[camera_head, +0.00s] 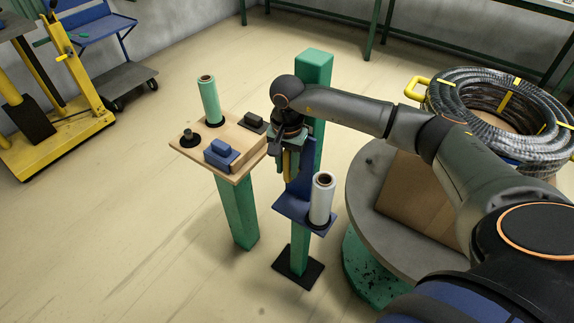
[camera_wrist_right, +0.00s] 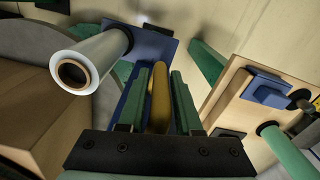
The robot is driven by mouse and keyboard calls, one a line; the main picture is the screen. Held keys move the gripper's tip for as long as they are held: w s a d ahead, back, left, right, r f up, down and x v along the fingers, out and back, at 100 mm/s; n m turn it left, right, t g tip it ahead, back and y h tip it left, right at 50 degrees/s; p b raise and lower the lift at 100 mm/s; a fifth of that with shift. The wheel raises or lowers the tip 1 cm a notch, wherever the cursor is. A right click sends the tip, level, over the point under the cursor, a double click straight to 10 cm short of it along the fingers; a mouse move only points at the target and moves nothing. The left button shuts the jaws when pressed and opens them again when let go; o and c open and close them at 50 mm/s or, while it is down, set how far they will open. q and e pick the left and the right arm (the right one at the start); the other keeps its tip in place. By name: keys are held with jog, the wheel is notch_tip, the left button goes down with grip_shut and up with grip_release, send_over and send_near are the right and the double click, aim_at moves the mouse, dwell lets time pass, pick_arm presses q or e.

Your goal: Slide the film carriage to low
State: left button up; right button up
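The film carriage (camera_head: 293,207) is a dark blue bracket on a green upright post (camera_head: 314,70). Its shelf bears a white film roll (camera_head: 321,198) standing upright, which also shows in the right wrist view (camera_wrist_right: 95,58). A yellow handle (camera_wrist_right: 160,95) sticks out of the carriage. My right gripper (camera_head: 288,160) is at the handle, pointing down. The carriage sits partway up the post, well above the dark foot plate. My left gripper is not in view.
A wooden board (camera_head: 185,142) on a green leg stands left of the post, bearing a green roll (camera_head: 209,100) and blue and dark blocks. At right, a round grey table (camera_head: 365,205) holds a cardboard box and coiled hose (camera_head: 490,90). Floor at front left is clear.

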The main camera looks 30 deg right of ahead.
grip_shut()
jog(key=shift+r, duration=0.1)
dwell(0.9)
